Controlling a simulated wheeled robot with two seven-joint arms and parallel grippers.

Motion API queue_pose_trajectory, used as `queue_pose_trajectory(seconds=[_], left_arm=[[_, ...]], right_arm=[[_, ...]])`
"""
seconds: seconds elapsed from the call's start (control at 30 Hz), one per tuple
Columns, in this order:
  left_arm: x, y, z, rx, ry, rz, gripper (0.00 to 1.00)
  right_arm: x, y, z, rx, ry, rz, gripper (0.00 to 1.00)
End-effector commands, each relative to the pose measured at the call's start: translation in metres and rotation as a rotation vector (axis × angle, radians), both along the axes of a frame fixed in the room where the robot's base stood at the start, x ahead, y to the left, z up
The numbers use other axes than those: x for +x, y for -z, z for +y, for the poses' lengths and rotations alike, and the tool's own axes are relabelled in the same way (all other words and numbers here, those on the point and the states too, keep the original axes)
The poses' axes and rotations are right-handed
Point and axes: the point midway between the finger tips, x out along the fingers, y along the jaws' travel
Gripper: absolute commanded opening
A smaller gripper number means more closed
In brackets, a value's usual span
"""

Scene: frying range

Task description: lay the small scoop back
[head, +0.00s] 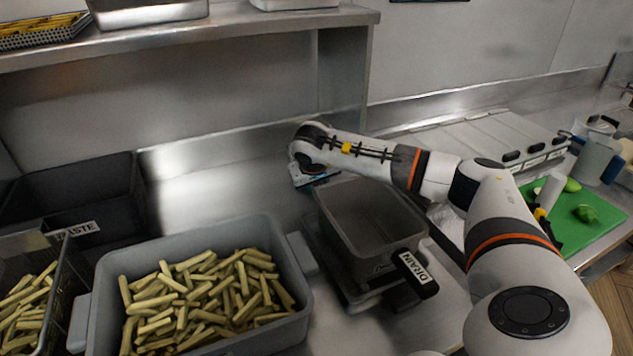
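I cannot make out the small scoop in the head view. My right arm reaches in from the right across the counter. Its gripper (318,181) is at the far end, pointing down just behind the grey metal drain container (372,215). The fingers are small and partly hidden, so I cannot tell whether they are open or shut, or whether they hold anything. My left gripper is not in view.
A grey tub (200,232) of cut fries stands at front centre. A black waste bin (75,190) and a wire basket (62,285) of fries are at left. A green board (592,222) lies at right. A shelf (240,28) overhangs the back; some counter is bare behind the tub.

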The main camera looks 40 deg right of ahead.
Motion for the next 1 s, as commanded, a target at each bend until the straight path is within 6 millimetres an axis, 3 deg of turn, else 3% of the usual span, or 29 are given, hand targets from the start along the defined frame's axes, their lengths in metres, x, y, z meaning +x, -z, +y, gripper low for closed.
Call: queue_pose_trajectory(seconds=[0.1,0.47,1.0], left_arm=[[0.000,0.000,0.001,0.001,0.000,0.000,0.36],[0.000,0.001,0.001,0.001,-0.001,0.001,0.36],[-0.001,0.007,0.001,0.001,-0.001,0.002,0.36]], right_arm=[[0.001,-0.001,0.000,-0.001,0.000,-0.003,0.48],[-0.001,-0.009,0.002,0.000,-0.001,-0.006,0.48],[-0.031,-0.097,0.038,0.000,0.000,-0.007,0.48]])
